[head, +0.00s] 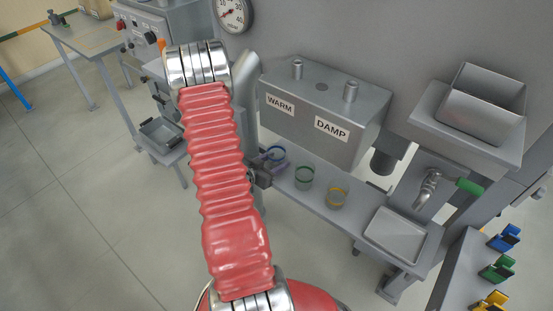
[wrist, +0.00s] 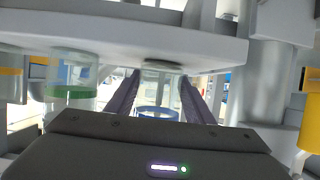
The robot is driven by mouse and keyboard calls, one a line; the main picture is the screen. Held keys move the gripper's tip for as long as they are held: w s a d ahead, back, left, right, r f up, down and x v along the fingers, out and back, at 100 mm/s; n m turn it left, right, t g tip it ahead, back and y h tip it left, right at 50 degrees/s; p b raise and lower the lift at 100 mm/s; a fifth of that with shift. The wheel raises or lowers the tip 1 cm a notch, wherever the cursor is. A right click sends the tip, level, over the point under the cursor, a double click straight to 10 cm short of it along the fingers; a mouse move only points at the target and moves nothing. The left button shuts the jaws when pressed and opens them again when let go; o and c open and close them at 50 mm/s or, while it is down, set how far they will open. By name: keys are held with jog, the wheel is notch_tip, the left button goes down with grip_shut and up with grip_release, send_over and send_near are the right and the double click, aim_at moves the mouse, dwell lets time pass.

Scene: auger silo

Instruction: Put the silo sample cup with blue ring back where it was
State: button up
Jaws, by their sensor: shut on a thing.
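The clear cup with a blue ring (head: 277,155) is at the left end of the grey shelf (head: 318,209), below the WARM and DAMP box. My gripper (head: 268,165) is at this cup, with its fingers shut around it. In the wrist view the cup's blue ring (wrist: 158,113) shows between the two purple-grey fingers (wrist: 160,95). I cannot tell whether the cup touches the shelf. Blue (head: 504,238), green (head: 497,267) and yellow (head: 491,301) holders stand on a bench at the lower right; no cup shows in them.
A green-ringed cup (head: 304,177) and a yellow-ringed cup (head: 337,197) stand to the right on the shelf. The WARM/DAMP box (head: 325,105) overhangs behind. A tray (head: 396,234) lies at the shelf's right, below a green-handled tap (head: 430,185). Floor at left is clear.

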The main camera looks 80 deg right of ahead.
jog(key=shift+f, duration=0.1)
jog(key=o, duration=1.2)
jog(key=v, duration=1.2)
jog(key=shift+w, duration=0.1)
